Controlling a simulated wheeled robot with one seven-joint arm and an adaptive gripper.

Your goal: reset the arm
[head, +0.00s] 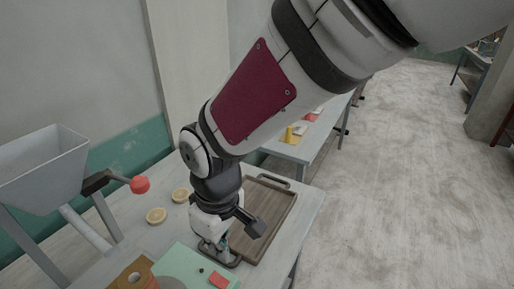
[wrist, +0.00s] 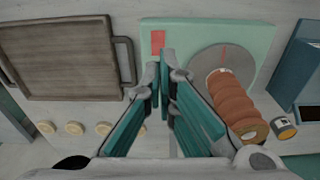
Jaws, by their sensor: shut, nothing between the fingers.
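My gripper (head: 222,250) points down over the near part of the table, between the wooden tray and the pale green board. In the wrist view my gripper (wrist: 164,62) has its fingertips together, with nothing between them. The fingertips overlap the near view of the green board (wrist: 262,38), beside its red patch (wrist: 158,42). My arm reaches across the head view from the upper right and hides part of the table and tray. I cannot tell how high the fingertips are above the table.
The handled wooden tray (head: 270,222) lies right of the gripper. Several round cream pieces (wrist: 73,128) lie on the table. A grey hopper (head: 42,170) with a red-knobbed crank (head: 140,185) stands left.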

